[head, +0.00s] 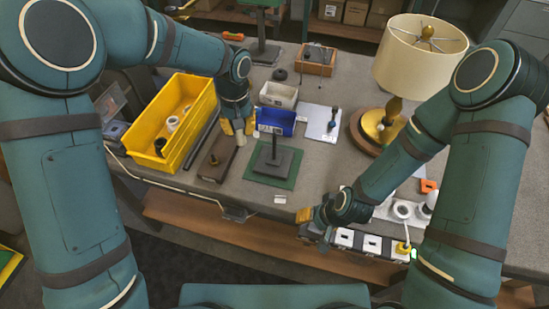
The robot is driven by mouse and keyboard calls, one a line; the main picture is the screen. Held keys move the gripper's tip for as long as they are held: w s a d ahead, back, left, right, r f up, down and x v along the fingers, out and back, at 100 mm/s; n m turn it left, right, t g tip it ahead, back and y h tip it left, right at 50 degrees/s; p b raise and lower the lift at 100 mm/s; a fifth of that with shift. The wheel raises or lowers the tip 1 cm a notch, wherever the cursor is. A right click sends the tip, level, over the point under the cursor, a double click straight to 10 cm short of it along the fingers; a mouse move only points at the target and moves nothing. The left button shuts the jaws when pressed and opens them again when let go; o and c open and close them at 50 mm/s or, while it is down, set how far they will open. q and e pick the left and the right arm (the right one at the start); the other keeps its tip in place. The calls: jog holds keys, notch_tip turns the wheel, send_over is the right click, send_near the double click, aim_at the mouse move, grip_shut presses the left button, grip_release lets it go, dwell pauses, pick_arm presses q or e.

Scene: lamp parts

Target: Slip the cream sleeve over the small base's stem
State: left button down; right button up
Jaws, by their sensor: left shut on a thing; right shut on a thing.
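The small base (273,162) is a dark square plate on a green mat, with a thin upright stem (274,146). My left gripper (239,128) is left of the stem, above the table, its yellow fingertips shut on the small cream sleeve (240,138). The sleeve is apart from the stem, and the fingers partly hide it. My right gripper (306,215) is low at the table's front edge, right of and nearer than the base. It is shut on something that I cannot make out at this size.
A yellow bin (176,85) with small parts stands left, beside a brown block (216,158). Blue (276,119) and white (278,95) bins stand behind the base. A lamp (416,60) stands back right. A socket strip (372,246) lies along the front right.

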pick_arm(q)
jog(key=shift+w+d, duration=0.35)
jog(key=shift+d, duration=0.4)
jog(key=shift+w+d, duration=0.35)
jog(key=shift+d, duration=0.35)
jog(key=shift+w+d, duration=0.35)
jog(key=shift+d, duration=0.4)
pick_arm(e)
jog(key=shift+s+a+r, duration=0.1)
dwell(0.4)
pick_arm(q)
jog(key=shift+w+d+p, duration=0.25)
jog(key=shift+w+d, duration=0.1)
jog(key=shift+d, duration=0.4)
jog(key=shift+w+d+p, duration=0.2)
jog(key=shift+w+d, duration=0.1)
jog(key=shift+d, duration=0.45)
jog(key=shift+w+d+p, duration=0.25)
jog(key=shift+w+d, duration=0.1)
jog(key=shift+d, duration=0.4)
pick_arm(e)
jog(key=shift+r, duration=0.45)
dwell(0.5)
pick_arm(q)
jog(key=shift+f, duration=0.15)
